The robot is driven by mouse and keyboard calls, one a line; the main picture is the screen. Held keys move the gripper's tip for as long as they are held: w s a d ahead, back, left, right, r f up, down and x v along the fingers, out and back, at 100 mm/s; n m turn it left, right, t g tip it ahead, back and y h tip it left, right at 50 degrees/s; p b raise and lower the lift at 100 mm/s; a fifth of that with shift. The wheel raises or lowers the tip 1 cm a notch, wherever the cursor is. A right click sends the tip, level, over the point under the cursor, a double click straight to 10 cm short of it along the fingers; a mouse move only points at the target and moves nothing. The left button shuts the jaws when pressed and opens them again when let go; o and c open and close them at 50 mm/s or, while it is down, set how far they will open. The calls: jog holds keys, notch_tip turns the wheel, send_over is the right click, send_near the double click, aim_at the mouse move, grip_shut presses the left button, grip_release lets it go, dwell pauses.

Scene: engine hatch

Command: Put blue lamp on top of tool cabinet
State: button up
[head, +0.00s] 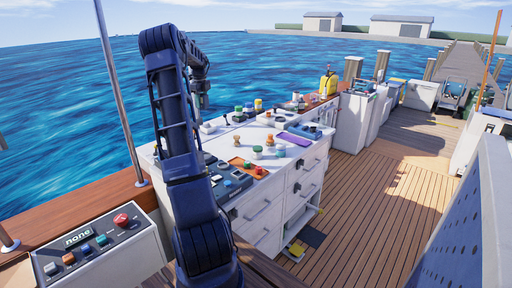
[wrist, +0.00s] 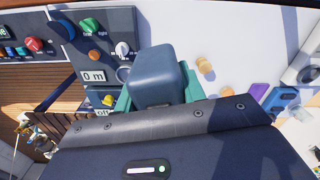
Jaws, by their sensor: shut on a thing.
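My gripper (wrist: 157,92) is shut on a dull blue, rounded block (wrist: 157,75), which I take to be the blue lamp. Its teal fingers show on both sides of it in the wrist view. The underside of the lamp is hidden, and I cannot tell how high it is held. In the head view my arm rises at the left and bends down over the back of the worktop; the lamp cannot be made out there. A white cabinet with drawers (head: 290,207), likely the tool cabinet, stands right of my arm, its top crowded with small things.
An orange tray (head: 240,163), a purple item (head: 294,139) and several knobs lie on the white top. A control panel with a red button (head: 122,220) is at the lower left. A yellow canister (head: 327,84) stands farther back.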

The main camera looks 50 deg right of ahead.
notch_tip(320, 180, down, 5)
jog(key=s+d+m, duration=0.2)
jog(key=m, duration=0.1)
send_over(213, 149)
notch_tip(213, 149, down, 15)
jog(key=shift+w+r, duration=0.1)
jog(key=shift+w, duration=0.05)
jog(key=shift+f, duration=2.55)
jog(key=shift+f, duration=0.15)
jog(key=o, duration=1.1)
